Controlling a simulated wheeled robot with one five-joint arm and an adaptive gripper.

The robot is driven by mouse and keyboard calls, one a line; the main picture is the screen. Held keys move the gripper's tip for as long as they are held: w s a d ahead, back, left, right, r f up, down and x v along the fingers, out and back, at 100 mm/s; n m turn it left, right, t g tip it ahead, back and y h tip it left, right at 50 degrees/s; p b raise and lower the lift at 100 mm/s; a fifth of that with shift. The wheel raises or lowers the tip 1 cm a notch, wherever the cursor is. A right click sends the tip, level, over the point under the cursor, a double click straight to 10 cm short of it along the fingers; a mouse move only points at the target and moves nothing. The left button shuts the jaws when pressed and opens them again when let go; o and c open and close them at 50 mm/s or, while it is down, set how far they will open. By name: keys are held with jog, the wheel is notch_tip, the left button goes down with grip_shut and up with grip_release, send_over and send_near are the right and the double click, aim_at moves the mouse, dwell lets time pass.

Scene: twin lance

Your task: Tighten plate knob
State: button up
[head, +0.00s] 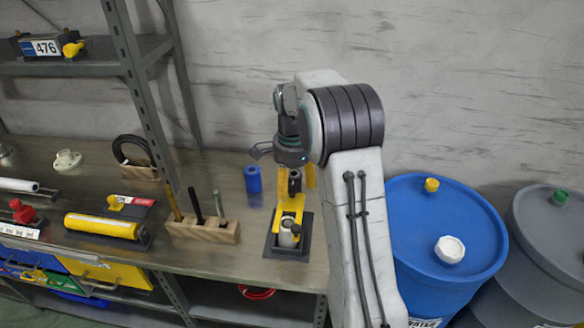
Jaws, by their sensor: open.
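A dark block bearing a plate with the number 476 (46,47) sits on the upper shelf at the far left. A yellow knob (73,48) is at its right end. I cannot tell how tight that knob is. My gripper (277,165) is open at the end of my raised arm, in the middle of the view. It is far to the right of the numbered block and touches neither it nor the knob. The gripper's far side is partly hidden by my wrist.
A wooden tool block (203,231) and a yellow cylinder (102,226) are further left. A shelf post (145,100) rises between. A blue barrel (445,230) stands right.

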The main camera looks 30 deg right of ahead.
aim_at(292, 187)
notch_tip(292, 187, up, 11)
jog(key=shift+r, duration=0.15)
dwell(0.4)
dwell(0.5)
